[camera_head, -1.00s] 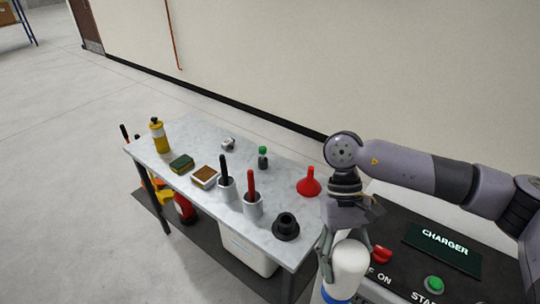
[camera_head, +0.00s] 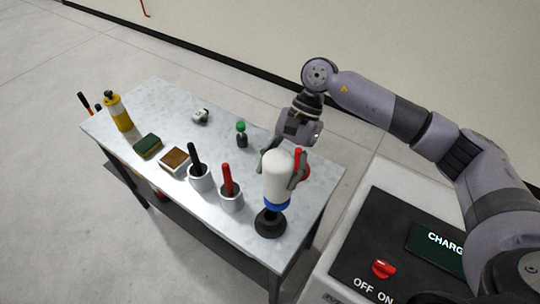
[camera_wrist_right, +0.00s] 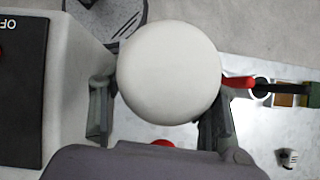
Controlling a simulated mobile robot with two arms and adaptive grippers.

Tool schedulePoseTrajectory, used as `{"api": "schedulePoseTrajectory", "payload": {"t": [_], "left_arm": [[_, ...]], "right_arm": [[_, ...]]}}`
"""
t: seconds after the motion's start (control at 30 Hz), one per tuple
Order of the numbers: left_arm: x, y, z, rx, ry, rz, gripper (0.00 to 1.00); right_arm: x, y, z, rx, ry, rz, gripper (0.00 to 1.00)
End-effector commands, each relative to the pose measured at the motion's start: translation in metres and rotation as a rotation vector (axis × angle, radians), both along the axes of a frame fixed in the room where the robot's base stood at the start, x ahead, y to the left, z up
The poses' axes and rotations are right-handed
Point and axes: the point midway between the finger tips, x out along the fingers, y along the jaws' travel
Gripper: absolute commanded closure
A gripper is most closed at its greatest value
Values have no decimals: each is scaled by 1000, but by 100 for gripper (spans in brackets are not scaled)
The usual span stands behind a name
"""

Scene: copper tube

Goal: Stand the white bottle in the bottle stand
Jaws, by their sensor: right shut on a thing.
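The white bottle (camera_head: 278,180) is held roughly upright, its blue band (camera_head: 277,206) at the lower end. My right gripper (camera_head: 282,172) is shut on it, one finger on each side. In the right wrist view the bottle's round white end (camera_wrist_right: 168,72) fills the middle between the fingers. The black bottle stand (camera_head: 269,224) sits near the table's front right corner. The bottle's lower end overlaps the stand's top in the head view; I cannot tell whether they touch. My left gripper is not in view.
On the grey table (camera_head: 160,105) stand two white cups with a black (camera_head: 199,178) and a red handle (camera_head: 230,197), close left of the stand. The charger cabinet (camera_head: 400,240) is to the right.

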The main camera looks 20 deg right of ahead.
Motion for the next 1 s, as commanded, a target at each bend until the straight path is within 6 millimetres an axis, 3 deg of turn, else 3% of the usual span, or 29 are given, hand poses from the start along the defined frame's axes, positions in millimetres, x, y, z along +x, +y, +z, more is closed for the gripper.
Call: {"api": "schedulePoseTrajectory", "payload": {"t": [0.1,0.2,0.43,0.6,0.77,1.0], "left_arm": [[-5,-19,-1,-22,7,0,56],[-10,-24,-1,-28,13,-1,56],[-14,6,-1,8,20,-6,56],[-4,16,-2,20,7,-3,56],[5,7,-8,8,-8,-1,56],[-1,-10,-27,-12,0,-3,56]], "right_arm": [[18,-2,-5,-1,7,-176,94],[25,-3,-7,-4,7,-243,94],[27,-3,-7,-6,5,-255,94],[27,-3,-7,-6,4,-253,94],[27,-3,-8,-5,4,-253,94],[26,-2,-23,-4,4,-251,94]]}}
